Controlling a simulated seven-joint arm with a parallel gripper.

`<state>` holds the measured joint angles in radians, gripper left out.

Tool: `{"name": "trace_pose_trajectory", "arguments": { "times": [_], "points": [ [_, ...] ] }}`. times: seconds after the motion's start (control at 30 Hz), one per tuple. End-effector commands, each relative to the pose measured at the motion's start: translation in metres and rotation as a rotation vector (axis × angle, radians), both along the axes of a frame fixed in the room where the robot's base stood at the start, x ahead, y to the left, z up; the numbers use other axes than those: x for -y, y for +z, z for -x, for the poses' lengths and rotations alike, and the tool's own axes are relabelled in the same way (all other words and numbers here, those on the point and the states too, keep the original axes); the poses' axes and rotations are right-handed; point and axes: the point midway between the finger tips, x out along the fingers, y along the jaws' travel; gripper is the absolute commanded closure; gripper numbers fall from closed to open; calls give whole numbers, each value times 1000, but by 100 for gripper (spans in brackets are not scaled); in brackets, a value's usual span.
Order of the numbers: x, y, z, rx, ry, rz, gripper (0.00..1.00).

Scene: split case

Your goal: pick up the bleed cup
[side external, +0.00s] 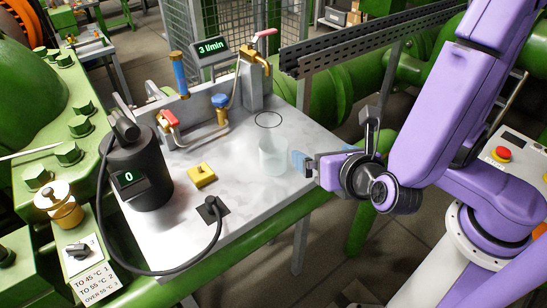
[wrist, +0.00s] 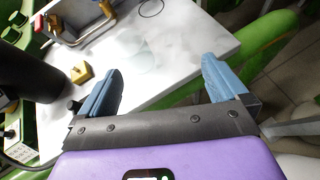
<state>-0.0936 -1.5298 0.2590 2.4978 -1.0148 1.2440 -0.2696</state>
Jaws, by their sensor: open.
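The bleed cup (side external: 273,158) is a clear, faintly tinted cup standing upright on the pale worktop, right of its middle. In the wrist view the cup (wrist: 146,52) is very faint, and its outline is hard to make out against the worktop. My gripper (side external: 298,161) is just right of the cup in the side view, with blue fingers pointing toward it. In the wrist view my gripper (wrist: 162,73) has its fingers wide apart with nothing held between them. The cup appears ahead of the gap between the fingers.
A black cylinder (side external: 147,170) with a green display stands left on the worktop (side external: 200,235). A yellow block (side external: 201,174) and a black socket with a cable (side external: 211,209) are nearer the middle. Pipes, valves and a brass tap (side external: 254,58) stand behind. A dark ring (side external: 268,120) marks the worktop.

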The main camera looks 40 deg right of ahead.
Motion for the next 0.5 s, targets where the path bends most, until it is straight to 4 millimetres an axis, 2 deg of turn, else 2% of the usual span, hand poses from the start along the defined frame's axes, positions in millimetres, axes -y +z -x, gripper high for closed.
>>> {"name": "trace_pose_trajectory", "arguments": {
  "times": [0.03,0.1,0.2,0.37,0.5],
  "points": [
    [-14,0,1,24,65,40,1],
    [-28,2,1,53,134,81,1],
    [-40,2,2,78,191,113,1],
    [-42,-1,-9,88,209,126,1],
    [-37,-11,-32,86,203,125,1]
  ]
}}
